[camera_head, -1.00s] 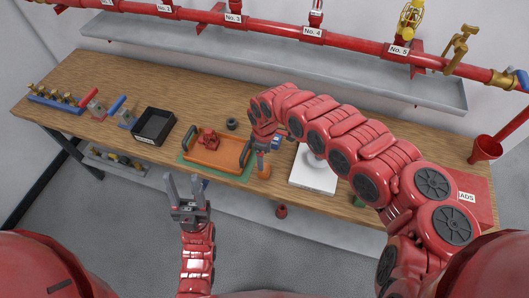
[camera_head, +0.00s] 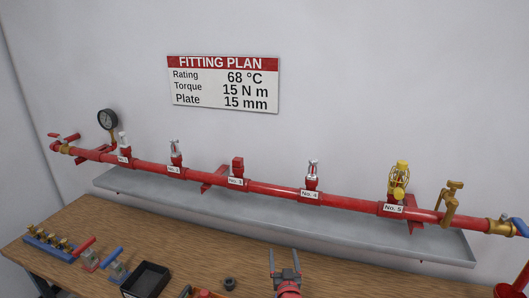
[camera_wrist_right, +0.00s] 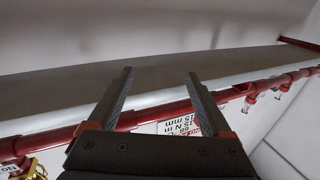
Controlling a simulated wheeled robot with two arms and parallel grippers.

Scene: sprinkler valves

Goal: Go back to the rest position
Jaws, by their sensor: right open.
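My right gripper (camera_head: 286,262) shows at the bottom of the head view, pointing up, with its two grey fingers apart. It appears in front of the rear part of the wooden bench. In the right wrist view its fingers (camera_wrist_right: 160,74) are spread with nothing between them. Behind them the red pipe (camera_wrist_right: 65,143) and the fitting plan sign (camera_wrist_right: 180,124) show upside down. My left gripper is outside both current views.
A red pipe (camera_head: 270,189) with numbered fittings runs along the wall above a grey trough (camera_head: 270,220). The wooden bench (camera_head: 90,225) holds a black tray (camera_head: 147,279), a blue rack (camera_head: 48,246) and red and blue-handled tools at left. A fitting plan sign (camera_head: 223,84) hangs above.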

